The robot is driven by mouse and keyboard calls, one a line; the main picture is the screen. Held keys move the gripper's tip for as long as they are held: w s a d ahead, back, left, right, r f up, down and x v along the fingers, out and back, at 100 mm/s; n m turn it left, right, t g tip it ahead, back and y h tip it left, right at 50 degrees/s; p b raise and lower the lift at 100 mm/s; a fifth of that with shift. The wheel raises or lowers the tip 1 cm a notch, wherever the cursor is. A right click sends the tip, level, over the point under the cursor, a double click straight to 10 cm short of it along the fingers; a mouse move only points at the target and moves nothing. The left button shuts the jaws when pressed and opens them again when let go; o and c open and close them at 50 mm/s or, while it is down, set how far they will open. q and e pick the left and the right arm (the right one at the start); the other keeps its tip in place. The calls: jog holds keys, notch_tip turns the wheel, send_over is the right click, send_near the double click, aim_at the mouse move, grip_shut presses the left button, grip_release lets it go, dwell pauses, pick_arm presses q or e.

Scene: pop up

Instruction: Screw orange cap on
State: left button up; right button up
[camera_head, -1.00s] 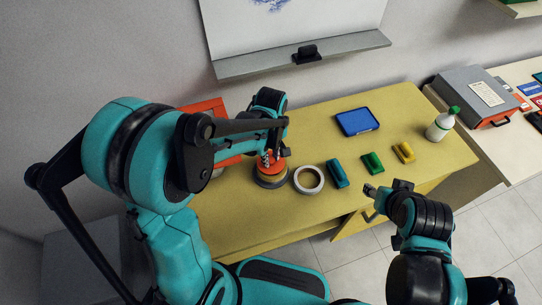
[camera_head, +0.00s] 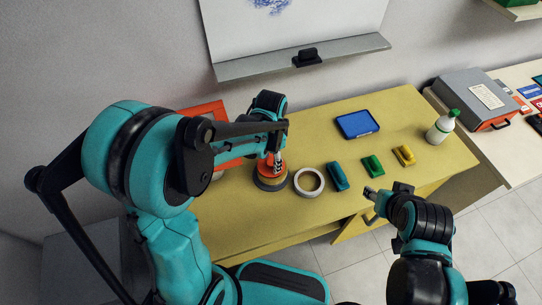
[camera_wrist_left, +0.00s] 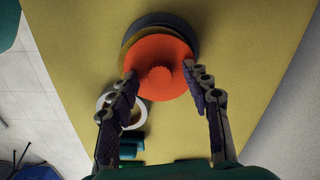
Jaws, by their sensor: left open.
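The orange cap (camera_wrist_left: 160,62) is a round disc with a small raised knob at its middle. In the left wrist view it lies on top of a round container with a yellowish band and a dark base (camera_wrist_left: 166,20). In the head view the orange cap (camera_head: 266,171) shows at the left of the yellow table, above the dark base (camera_head: 271,184). My left gripper (camera_wrist_left: 160,74) is open, its fingers on either side of the cap's near part; I cannot tell whether they touch it. My right gripper (camera_head: 371,193) is near the table's front edge, its fingers too small to read.
A white ring (camera_head: 309,181) lies just right of the container. An orange-red box (camera_head: 205,109) is behind my left arm.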

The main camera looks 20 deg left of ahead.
pick_arm(q)
notch_tip(320, 180, up, 12)
jog(key=s+a+n+t, duration=0.4)
jog(key=s+n+t, duration=0.3)
jog(key=s, duration=0.3)
jog(key=shift+s+a+r+n, duration=0.15)
jog(key=shift+a+r+n, duration=0.15)
jog(key=shift+n, duration=0.5)
dwell(1.6)
